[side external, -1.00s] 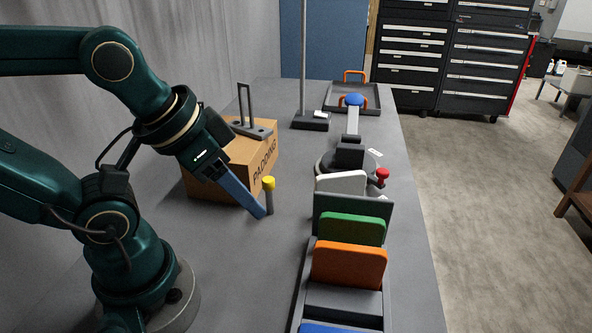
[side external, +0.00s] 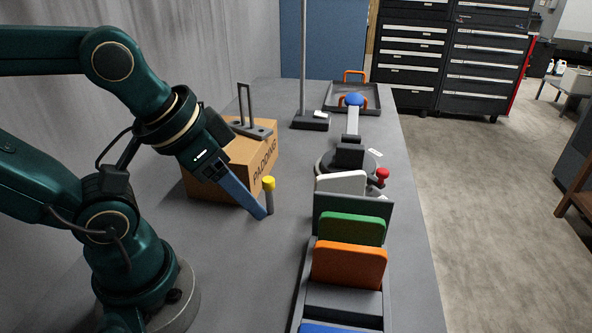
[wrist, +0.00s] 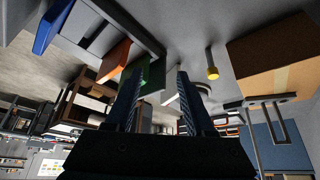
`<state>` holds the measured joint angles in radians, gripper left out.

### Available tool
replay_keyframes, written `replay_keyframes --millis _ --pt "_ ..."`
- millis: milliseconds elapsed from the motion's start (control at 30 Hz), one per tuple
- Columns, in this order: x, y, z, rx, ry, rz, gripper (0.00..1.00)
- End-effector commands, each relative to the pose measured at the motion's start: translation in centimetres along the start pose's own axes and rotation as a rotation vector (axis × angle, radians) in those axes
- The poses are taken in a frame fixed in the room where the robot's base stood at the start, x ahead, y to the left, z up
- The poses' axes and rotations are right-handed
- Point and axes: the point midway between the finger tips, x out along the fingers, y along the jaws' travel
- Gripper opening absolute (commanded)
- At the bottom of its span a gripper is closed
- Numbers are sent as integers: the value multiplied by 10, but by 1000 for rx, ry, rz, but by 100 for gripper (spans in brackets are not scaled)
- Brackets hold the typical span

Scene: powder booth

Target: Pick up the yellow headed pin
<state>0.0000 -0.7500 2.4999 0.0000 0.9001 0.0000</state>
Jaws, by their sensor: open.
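The yellow headed pin (side external: 268,184) stands upright on the grey table, with a yellow cap on a grey shaft. My gripper (side external: 262,214) points down beside it, its blue-grey finger just left of the shaft in the side view. I cannot tell there whether they touch. In the wrist view, the pin (wrist: 212,73) lies to the right of both fingers, not between them. My gripper (wrist: 160,74) is open there, with a wide empty gap between its fingers.
A cardboard padding box (side external: 220,185) stands close behind the pin, carrying a grey bracket (side external: 250,128). A rack with green (side external: 350,229) and orange (side external: 348,264) panels stands to the right. A red knob (side external: 382,175) and a tray (side external: 372,98) are farther back. Table between pin and rack is clear.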

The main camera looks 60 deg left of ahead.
Motion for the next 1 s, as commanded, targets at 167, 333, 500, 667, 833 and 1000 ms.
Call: replay_keyframes --millis 167,333,500,667,833,1000 --pt "-14 0 -10 0 6 0 54" --pt "-56 0 -32 0 9 0 54" --pt "-98 0 -54 0 4 0 54" --pt "-123 0 -68 0 2 0 54" --pt "-142 0 -77 0 1 0 54" --pt "-157 0 -85 0 1 0 54"
